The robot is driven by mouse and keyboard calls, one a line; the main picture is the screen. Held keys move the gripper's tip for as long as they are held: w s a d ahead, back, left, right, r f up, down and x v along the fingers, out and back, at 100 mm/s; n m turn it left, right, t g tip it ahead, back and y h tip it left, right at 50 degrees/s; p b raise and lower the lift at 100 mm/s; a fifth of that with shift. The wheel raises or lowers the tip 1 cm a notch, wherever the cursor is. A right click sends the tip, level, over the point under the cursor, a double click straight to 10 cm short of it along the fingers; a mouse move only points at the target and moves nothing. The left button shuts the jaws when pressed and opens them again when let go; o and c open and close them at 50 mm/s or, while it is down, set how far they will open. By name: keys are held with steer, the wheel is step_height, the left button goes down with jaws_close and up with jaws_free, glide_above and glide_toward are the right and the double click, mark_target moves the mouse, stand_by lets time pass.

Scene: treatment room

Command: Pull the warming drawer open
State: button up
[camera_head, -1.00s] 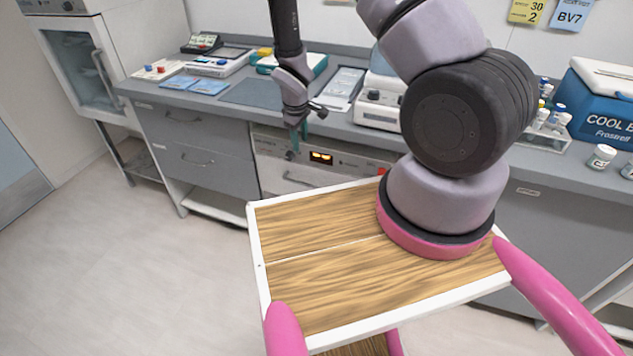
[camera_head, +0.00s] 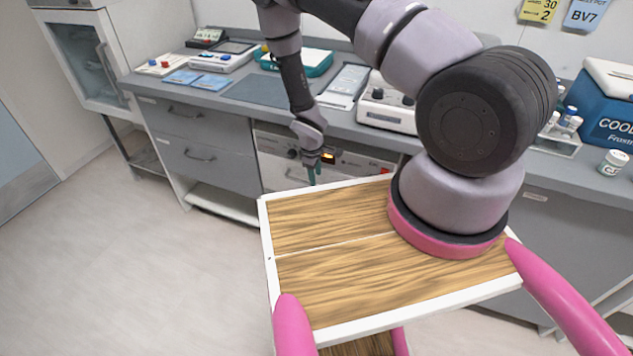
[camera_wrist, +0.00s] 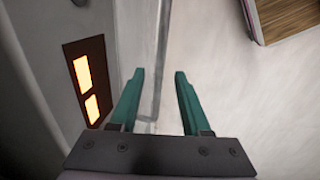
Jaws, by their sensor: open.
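The warming drawer (camera_head: 275,148) is a pale front set under the counter, with a lit orange display (camera_head: 328,157) and a bar handle (camera_head: 296,177) low on its face. It looks shut. My gripper (camera_head: 313,175) is in front of the drawer, just below the display and near the right end of the handle. In the wrist view, the green fingers of my gripper (camera_wrist: 160,74) are apart and hold nothing. The lit display (camera_wrist: 88,80) is left of them. A thin grey bar edge runs between the fingertips in the picture; I cannot tell its depth.
My wood-topped base fills the space in front of the drawer. Grey drawers (camera_head: 205,155) stand to the left of it. The counter (camera_head: 345,119) above carries devices, including a white unit (camera_head: 386,112). A blue cool box (camera_head: 612,110) is at the right. The floor at left is clear.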

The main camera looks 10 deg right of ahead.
steer(key=shift+w+d+f, duration=0.1)
steer(key=shift+w+f, duration=0.05)
steer(key=shift+f, duration=0.8)
steer(key=shift+w+d+f, duration=0.1)
steer(key=shift+w+f, duration=0.05)
steer(key=shift+f, duration=0.75)
jaws_close()
